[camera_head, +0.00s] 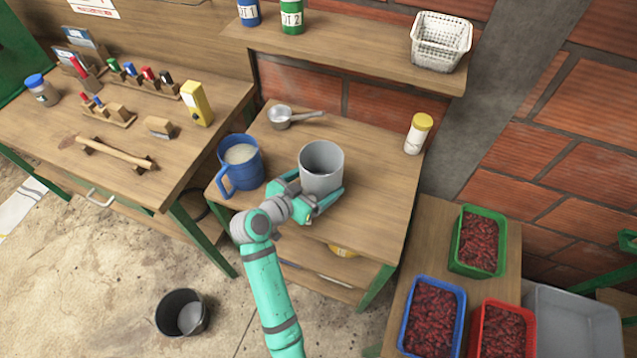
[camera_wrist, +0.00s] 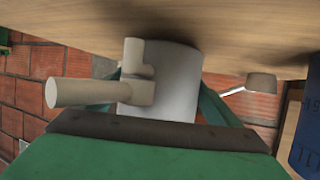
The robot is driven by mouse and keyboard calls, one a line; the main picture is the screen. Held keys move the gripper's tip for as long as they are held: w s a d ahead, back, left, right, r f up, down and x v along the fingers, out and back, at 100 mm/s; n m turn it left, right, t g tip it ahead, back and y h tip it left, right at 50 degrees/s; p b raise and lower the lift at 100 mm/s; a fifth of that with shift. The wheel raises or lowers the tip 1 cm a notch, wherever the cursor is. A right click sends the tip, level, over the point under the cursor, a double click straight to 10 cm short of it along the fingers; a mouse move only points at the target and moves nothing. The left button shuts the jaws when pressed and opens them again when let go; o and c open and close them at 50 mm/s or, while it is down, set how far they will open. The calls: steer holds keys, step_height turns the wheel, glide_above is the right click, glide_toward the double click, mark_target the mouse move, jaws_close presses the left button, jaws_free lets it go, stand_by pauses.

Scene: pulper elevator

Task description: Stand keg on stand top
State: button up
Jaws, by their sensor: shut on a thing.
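The keg (camera_head: 321,168) is a grey open-topped cylinder, upright over the front part of the wooden stand top (camera_head: 375,195). My gripper (camera_head: 313,193) comes from the front, with its teal fingers on either side of the keg, shut on it. The wrist view is upside down. It shows the keg (camera_wrist: 178,95) between the fingers, with a pale tap (camera_wrist: 135,85) facing my palm. The stand top (camera_wrist: 240,30) fills the upper part of that view. I cannot tell whether the keg's base touches the wood.
A blue jug (camera_head: 241,165) of pale contents stands close left of the keg. A metal scoop (camera_head: 282,117) lies behind, and a yellow-lidded jar (camera_head: 418,134) stands back right. A shelf (camera_head: 365,48) overhangs the back. The stand top right of the keg is clear.

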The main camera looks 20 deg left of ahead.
steer(key=shift+f, duration=0.5)
steer(key=shift+f, duration=0.1)
steer(key=o, duration=1.2)
steer(key=shift+s+a+r, duration=0.15)
steer(key=shift+s+r, duration=0.05)
steer(key=shift+s, duration=0.1)
steer(key=v, duration=1)
steer(key=shift+s+a+r, duration=0.1)
steer(key=shift+s+a, duration=0.1)
steer(key=shift+s, duration=0.05)
steer(key=shift+s+r, duration=0.15)
steer(key=shift+s, duration=0.15)
steer(key=shift+s+a, duration=0.1)
